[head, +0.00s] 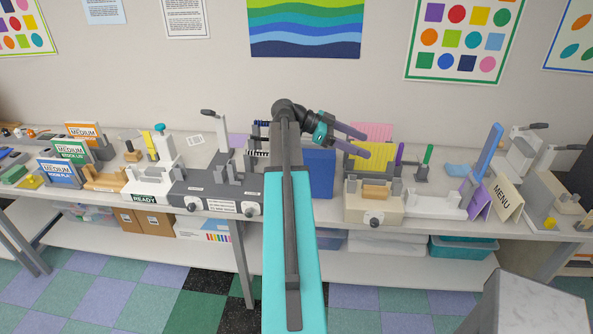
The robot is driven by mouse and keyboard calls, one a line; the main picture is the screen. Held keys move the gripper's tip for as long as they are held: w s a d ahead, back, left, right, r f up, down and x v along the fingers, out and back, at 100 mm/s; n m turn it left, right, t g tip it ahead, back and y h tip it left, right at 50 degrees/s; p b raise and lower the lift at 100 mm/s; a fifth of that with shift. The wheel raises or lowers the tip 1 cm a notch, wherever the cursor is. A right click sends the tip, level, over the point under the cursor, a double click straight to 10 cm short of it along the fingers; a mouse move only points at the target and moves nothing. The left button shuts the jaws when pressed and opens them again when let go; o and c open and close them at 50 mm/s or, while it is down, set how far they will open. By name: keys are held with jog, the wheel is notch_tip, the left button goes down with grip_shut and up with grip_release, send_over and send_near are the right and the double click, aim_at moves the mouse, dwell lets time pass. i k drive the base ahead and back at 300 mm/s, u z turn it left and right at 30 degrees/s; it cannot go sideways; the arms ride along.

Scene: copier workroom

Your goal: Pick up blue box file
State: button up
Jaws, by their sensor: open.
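A blue box file (321,174) stands upright on the long table, just right of the middle in the head view. My arm hides its left part. My gripper (368,144) is above and to the right of it, with its two fingers apart and pointing right. The gripper is open and empty. Its lower finger overlaps a yellow ribbed object in the picture. I cannot tell how far the gripper is from the box file in depth.
A yellow ribbed object (372,156) stands close right of the box file. A beige machine (372,203) is in front of it, and a dark grey machine (216,194) is to the left. A folded MENU card (506,199) stands at right.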

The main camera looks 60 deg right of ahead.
aim_at(321, 163)
jog(key=z, duration=0.05)
jog(key=i, duration=1.05)
